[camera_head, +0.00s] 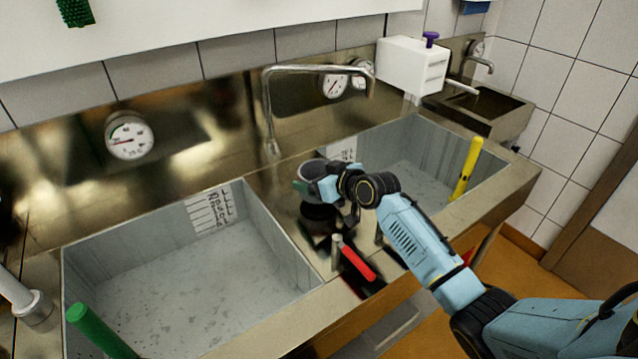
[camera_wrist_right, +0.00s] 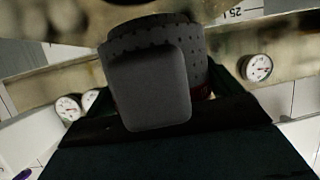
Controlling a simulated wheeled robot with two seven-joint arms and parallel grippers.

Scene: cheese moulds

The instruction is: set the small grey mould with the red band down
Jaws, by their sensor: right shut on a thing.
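The small grey mould (camera_head: 311,169) is held by my right gripper (camera_head: 325,183) above the steel strip between the two sinks. In the right wrist view the perforated grey mould (camera_wrist_right: 195,62) fills the upper middle, partly hidden by a grey finger. A bit of its red band shows at its lower right. My right gripper is shut on the mould. Under it in the head view is a dark round patch; I cannot tell if it is a shadow or an object. My left gripper is not in view.
The left sink (camera_head: 200,290) and right sink (camera_head: 415,150) are open basins. A curved tap (camera_head: 268,110) stands behind the strip. A red-handled tool (camera_head: 357,262) lies near the strip's front. A green handle (camera_head: 100,330) and a yellow handle (camera_head: 466,165) stick up from the sinks.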

